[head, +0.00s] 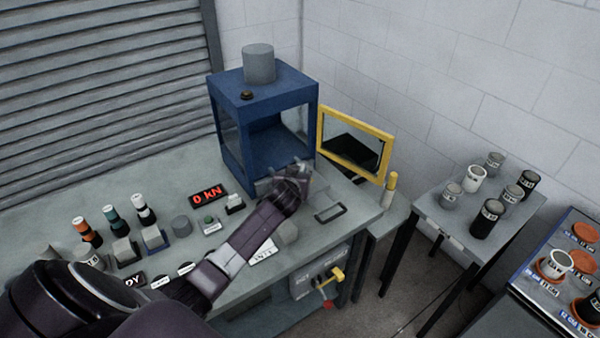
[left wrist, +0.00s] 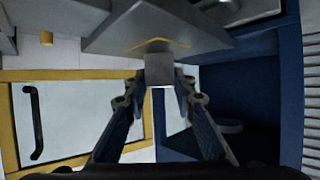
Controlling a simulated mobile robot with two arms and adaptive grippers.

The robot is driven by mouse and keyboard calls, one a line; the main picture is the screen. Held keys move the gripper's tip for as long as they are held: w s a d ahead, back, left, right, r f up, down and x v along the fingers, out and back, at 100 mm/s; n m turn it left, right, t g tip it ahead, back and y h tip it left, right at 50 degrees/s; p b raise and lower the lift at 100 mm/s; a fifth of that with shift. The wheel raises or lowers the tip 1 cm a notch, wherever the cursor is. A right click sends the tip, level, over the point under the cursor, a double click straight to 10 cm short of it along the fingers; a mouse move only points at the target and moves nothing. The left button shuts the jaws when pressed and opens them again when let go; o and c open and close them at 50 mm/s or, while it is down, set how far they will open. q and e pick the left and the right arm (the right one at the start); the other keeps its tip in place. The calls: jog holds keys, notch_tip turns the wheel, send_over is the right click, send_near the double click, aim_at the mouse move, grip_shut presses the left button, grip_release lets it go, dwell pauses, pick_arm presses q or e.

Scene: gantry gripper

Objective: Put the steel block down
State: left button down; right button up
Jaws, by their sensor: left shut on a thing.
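My left gripper (head: 303,170) is in front of the open blue press (head: 229,148), low by its opening. In the left wrist view, the gripper (left wrist: 158,80) is shut on a small grey steel block (left wrist: 160,72) between its fingertips. The block is close to a grey surface with a yellow line (left wrist: 150,42); I cannot tell whether they touch. In the head view the gripper hides the block. My right gripper is not in view.
The yellow-framed door (head: 356,145) stands open to the right of the press. A red display (head: 208,193), grey blocks and several bottles stand on the bench (head: 60,205). A side table (head: 455,222) holds several cylinders. A dark handle (head: 330,213) lies right of the gripper.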

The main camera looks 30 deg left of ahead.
pick_arm(q)
jog(key=shift+w+f, duration=0.1)
jog(key=shift+f, duration=0.2)
jog(key=shift+f, duration=0.1)
jog(key=c, duration=1.6)
grip_release()
jog(key=shift+s+d, duration=0.15)
jog(key=shift+s, duration=0.2)
jog(key=b+v, duration=0.1)
jog(key=v, duration=1)
jog(key=shift+s+r, duration=0.2)
jog(key=shift+r, duration=0.05)
